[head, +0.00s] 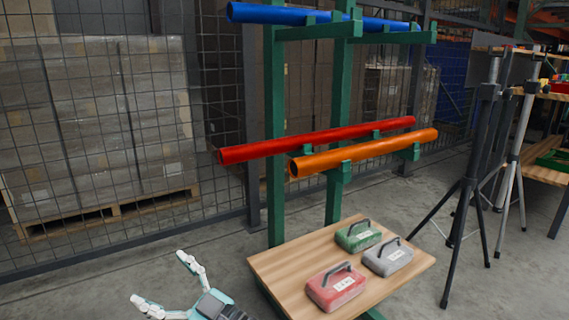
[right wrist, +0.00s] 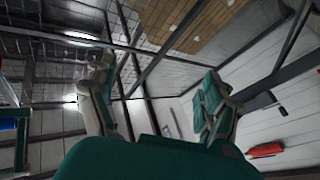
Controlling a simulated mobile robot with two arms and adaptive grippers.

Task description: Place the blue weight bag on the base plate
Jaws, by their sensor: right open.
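No blue weight bag shows in either view. Three weight bags with dark handles and white labels sit on a wooden board: a red one (head: 336,287), a green one (head: 358,235) and a grey one (head: 388,257). The wooden board (head: 283,270) lies at the foot of a green rack; I cannot tell whether it is the base plate. My right gripper (head: 170,281) is open and empty, left of the board, above the floor. Its spread fingers also show in the right wrist view (right wrist: 157,85), with nothing between them. My left gripper is out of view.
The green rack (head: 276,130) holds a blue tube (head: 300,15), a red tube (head: 300,145) and an orange tube (head: 360,153). A mesh fence (head: 225,110) runs behind. Floor at left (head: 90,270) is clear.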

